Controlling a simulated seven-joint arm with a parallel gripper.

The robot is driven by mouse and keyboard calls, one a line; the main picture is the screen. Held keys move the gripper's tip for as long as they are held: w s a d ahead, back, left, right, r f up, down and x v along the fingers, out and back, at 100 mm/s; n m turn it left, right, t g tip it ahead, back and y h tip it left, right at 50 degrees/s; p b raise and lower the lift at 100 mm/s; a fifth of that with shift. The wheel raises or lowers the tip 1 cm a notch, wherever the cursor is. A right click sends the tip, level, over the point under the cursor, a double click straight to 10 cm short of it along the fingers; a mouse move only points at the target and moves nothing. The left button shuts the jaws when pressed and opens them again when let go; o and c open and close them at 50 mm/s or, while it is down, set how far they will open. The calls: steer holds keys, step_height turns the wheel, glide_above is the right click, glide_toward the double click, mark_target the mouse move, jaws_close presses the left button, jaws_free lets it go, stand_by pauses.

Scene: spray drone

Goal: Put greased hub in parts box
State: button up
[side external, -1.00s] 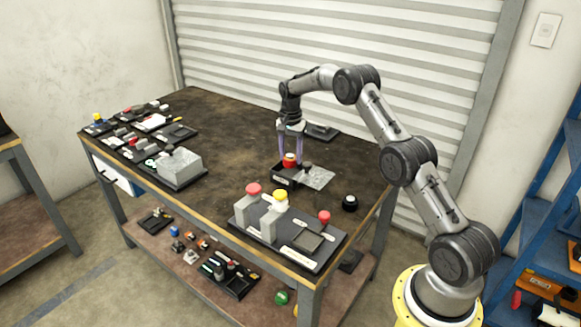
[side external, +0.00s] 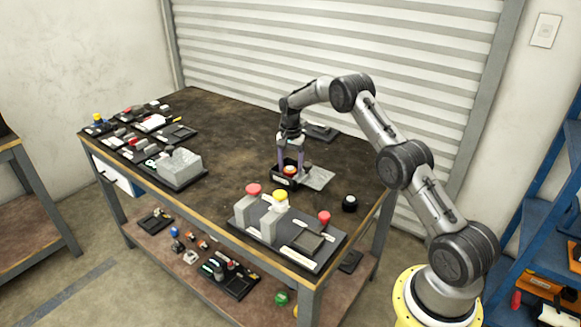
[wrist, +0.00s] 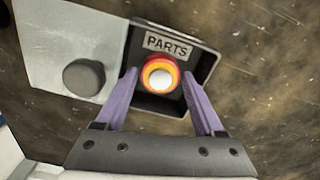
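The parts box (wrist: 208,62), a small black open tray labelled PARTS, sits on the workbench; it also shows in the side view (side external: 284,181). The greased hub (wrist: 160,75), a round orange-red piece with a yellow ring and white centre, is within the box's outline; it also shows in the side view (side external: 290,171). My gripper (wrist: 161,72) points down with its purple fingertips on either side of the hub, low at the box; it also shows in the side view (side external: 290,170). Whether the fingers press on the hub is unclear.
A grey plate (wrist: 60,40) with a dark round knob (wrist: 84,77) adjoins the box. A black button-like part (side external: 349,203) lies to the right. A tray with red and yellow knobs (side external: 305,261) stands in front. The bench top (side external: 225,125) is bare behind left.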

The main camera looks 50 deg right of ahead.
mark_target(291, 169)
steer(key=shift+r, duration=0.15)
step_height(291, 169, up, 12)
steer(key=s+a+r+n+t, duration=0.1)
steer(key=s+a+r+n, duration=0.2)
steer(key=s+a+r, duration=0.45)
steer(key=s+a+r+n+t, duration=0.2)
steer(key=s+a+r+n, duration=0.25)
steer(key=a+r, duration=0.45)
steer(key=s+a+f+n+t, duration=0.1)
steer(key=s+a+n, duration=0.3)
steer(key=s, duration=0.9)
steer(key=s+a+f+n+t, duration=0.1)
steer(key=s+a+n, duration=0.3)
steer(key=s, duration=0.8)
steer(key=shift+s+a+f+t, duration=0.3)
steer(key=shift+s+a+f, duration=0.05)
steer(key=shift+a+f, duration=0.1)
steer(key=shift+r, duration=0.1)
